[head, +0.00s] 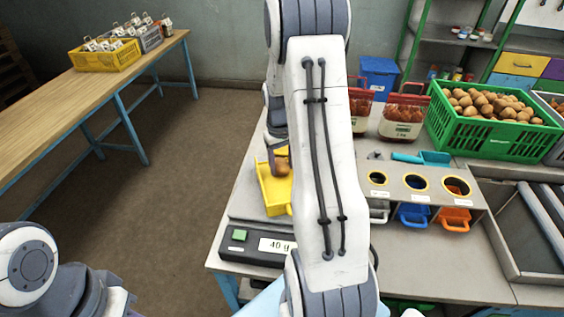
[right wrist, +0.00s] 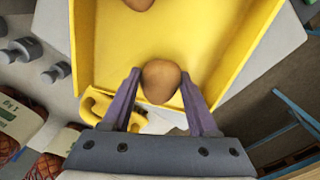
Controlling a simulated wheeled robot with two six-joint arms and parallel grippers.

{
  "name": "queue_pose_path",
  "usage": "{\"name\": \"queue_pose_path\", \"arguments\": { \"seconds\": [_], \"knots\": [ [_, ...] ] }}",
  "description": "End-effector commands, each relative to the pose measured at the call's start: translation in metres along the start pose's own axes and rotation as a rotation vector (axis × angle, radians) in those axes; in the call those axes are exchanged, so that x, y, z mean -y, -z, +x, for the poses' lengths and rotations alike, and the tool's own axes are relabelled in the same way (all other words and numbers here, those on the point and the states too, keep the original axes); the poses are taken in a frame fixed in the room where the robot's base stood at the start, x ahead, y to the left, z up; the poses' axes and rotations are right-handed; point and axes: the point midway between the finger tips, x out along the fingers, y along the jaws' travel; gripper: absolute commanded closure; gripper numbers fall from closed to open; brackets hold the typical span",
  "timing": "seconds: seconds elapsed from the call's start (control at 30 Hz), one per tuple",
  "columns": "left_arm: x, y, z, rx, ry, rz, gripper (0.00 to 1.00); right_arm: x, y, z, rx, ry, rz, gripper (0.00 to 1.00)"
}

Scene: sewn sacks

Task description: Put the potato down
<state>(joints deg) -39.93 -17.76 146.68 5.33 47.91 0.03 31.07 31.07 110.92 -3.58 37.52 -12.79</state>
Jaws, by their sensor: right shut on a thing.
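My right gripper (right wrist: 161,84) is shut on a brown potato (right wrist: 160,81), held between its two fingers at the handle end of a yellow scoop-like tray (right wrist: 185,40). I cannot tell whether the held potato touches the tray. Another potato (right wrist: 138,3) lies in the tray, cut off by the top edge of the right wrist view. In the head view the yellow tray (head: 272,200) sits on a scale (head: 255,246), with a potato (head: 282,166) over it. My right arm hides part of the tray and the scale. My left gripper is out of view.
A green crate (head: 492,144) full of potatoes stands at the back right. A wooden table (head: 60,110) with a yellow crate (head: 105,56) is far left.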

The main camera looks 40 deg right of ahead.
Motion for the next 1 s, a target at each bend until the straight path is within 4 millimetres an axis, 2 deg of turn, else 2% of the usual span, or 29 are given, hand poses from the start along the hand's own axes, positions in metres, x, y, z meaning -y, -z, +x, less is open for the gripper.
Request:
{"name": "queue_pose_path", "arguments": {
  "seconds": [0.4,0.43,0.47,0.5,0.8,0.93,1.0],
  "knots": [
    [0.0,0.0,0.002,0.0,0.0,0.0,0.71,0.0,0.0,0.007,-0.001,0.0,0.0,0.98],
    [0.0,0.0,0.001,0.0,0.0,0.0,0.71,0.0,0.0,0.006,-0.001,0.0,0.0,0.29],
    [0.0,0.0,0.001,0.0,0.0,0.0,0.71,0.0,0.0,0.006,-0.001,0.0,0.0,0.17],
    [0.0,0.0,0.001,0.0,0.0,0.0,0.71,0.0,0.0,0.006,-0.001,0.0,0.0,0.1],
    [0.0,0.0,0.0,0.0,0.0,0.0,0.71,0.0,0.0,0.004,-0.002,0.0,0.0,0.1],
    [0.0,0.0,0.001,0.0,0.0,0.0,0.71,0.0,0.002,-0.005,-0.006,-0.001,0.0,0.1],
    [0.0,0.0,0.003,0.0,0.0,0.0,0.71,-0.001,0.002,-0.016,-0.008,-0.002,0.0,0.1]
  ]
}}
